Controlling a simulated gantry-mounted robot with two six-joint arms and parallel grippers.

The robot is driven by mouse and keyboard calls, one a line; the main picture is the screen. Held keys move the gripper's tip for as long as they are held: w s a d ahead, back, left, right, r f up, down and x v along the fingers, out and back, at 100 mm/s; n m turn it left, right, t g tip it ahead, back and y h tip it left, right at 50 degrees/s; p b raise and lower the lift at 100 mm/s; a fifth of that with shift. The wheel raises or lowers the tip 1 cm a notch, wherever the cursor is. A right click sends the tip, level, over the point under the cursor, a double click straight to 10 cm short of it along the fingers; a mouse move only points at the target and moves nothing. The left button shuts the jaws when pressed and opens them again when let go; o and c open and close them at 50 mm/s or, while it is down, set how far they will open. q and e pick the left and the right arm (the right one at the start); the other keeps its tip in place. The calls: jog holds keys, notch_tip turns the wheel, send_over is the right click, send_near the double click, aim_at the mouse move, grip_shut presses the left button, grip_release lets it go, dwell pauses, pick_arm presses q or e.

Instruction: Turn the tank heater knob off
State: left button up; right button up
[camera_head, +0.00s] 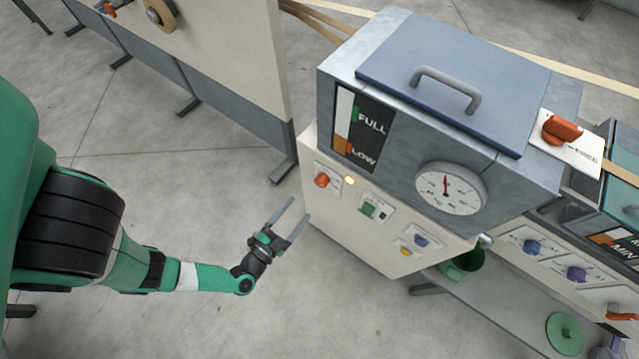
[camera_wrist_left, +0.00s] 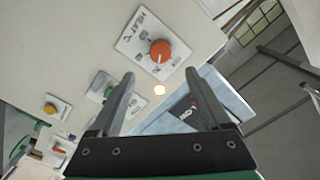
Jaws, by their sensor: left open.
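The tank heater knob (camera_head: 322,180) is a round orange-red knob on the cream panel below the grey tank (camera_head: 400,150). In the left wrist view the knob (camera_wrist_left: 160,50) sits on a white plate (camera_wrist_left: 135,38) lettered "HEAT", with more letters too small to read. My left gripper (camera_head: 299,208) is open and empty, apart from the panel, below and left of the knob. In the wrist view the knob lies beyond and between the fingertips. My right gripper is not in view.
A round gauge (camera_head: 447,190) is on the tank's front. A red lever (camera_head: 562,130) is at the tank's right. Bare floor (camera_head: 200,190) surrounds my arm.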

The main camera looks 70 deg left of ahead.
aim_at(319, 184)
pick_arm(q)
jog(key=b+x, duration=0.4)
jog(key=x, duration=0.7)
jog(key=shift+a, duration=0.15)
grip_shut()
